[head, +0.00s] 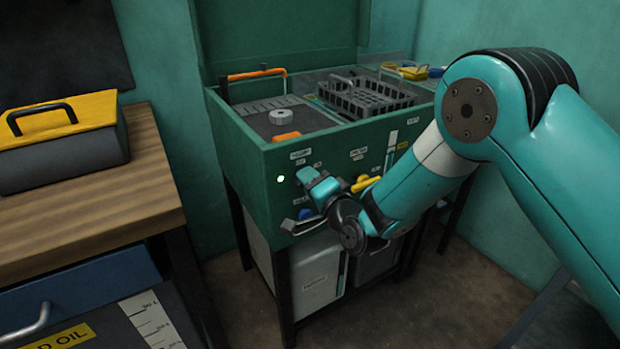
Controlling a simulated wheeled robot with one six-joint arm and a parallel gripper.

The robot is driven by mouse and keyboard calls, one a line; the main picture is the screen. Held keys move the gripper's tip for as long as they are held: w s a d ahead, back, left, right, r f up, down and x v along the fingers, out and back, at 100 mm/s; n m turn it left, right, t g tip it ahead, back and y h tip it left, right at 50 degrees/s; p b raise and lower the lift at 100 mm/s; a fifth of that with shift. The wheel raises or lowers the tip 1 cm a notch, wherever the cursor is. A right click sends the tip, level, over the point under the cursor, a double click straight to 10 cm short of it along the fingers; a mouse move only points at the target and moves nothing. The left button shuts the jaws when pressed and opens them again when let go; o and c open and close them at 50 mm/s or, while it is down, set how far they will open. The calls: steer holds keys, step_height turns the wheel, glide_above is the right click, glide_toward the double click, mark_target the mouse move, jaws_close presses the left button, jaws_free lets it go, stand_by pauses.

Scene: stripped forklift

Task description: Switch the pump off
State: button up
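The pump's controls are on the front panel of a green parts-washer cabinet (256,165). A small indicator light (281,179) at the panel's left glows pale green-white. Small labels (300,155) sit above my gripper, too small to read surely. My gripper (308,177) is at the panel, just right of the light, and covers whatever control is there. Its fingertips are hard to make out, so I cannot tell whether it is open or shut, or touching the panel. A yellow handle (366,183) is to its right; a blue knob (306,213) is below it.
The cabinet's top holds a dark basket (366,97) and an orange-handled part (257,74). A grey container (318,273) stands underneath. At left, a wooden bench (80,210) bears a yellow-lidded box (62,145). Floor (460,300) is open at lower right.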

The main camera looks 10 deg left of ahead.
jaws_close()
stand_by(0.3)
steer(key=shift+s+a+r+n+b, duration=0.1)
steer(key=shift+n+b, duration=2.75)
steer(key=shift+n, duration=0.6)
steer(key=shift+a+n+b, duration=0.1)
steer(key=shift+n+b, duration=2.7)
steer(key=shift+n, duration=0.65)
